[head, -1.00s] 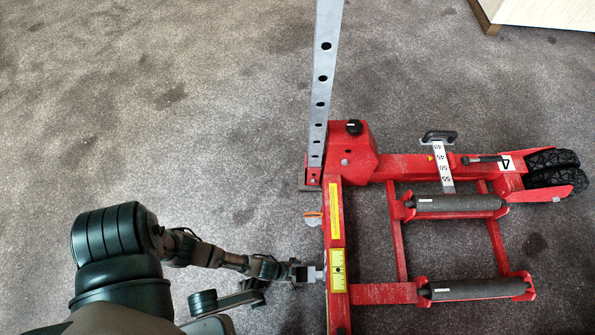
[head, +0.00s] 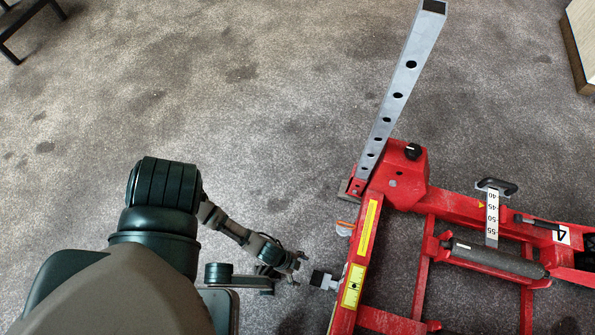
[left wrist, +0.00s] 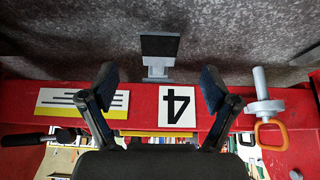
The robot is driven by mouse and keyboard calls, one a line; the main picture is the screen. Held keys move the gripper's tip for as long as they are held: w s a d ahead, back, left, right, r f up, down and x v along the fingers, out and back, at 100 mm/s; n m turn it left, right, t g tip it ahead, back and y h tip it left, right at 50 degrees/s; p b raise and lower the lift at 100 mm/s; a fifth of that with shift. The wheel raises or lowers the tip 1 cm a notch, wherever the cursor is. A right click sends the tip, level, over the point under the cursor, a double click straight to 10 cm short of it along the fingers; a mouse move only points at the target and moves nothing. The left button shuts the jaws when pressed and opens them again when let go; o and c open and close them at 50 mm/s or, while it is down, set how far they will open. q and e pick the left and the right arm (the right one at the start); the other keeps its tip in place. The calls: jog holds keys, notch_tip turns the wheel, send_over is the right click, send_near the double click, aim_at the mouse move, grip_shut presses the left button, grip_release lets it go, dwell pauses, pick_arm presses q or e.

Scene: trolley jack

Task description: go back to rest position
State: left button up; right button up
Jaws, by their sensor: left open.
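The red trolley jack (head: 408,175) stands on the carpet at the right of the head view, with a tall grey perforated post (head: 400,90). My left gripper (head: 300,262) is beside the jack's near left side, open and empty. It is a little apart from the small black-faced grey pedal (head: 320,280). In the left wrist view my open fingers (left wrist: 162,85) frame the jack's red beam, with a white "4" label (left wrist: 178,106) between them. The pedal (left wrist: 160,46) shows just beyond the fingertips. My right gripper is out of view.
An orange-ringed grey part (head: 345,229) sticks out from the jack's left side, close to my gripper. A roller (head: 495,258) and a black-handled scale (head: 495,190) lie further right. A dark table (head: 30,25) is at top left. The carpet left of the jack is clear.

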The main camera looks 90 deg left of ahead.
pick_arm(q)
jog(key=shift+v, duration=1)
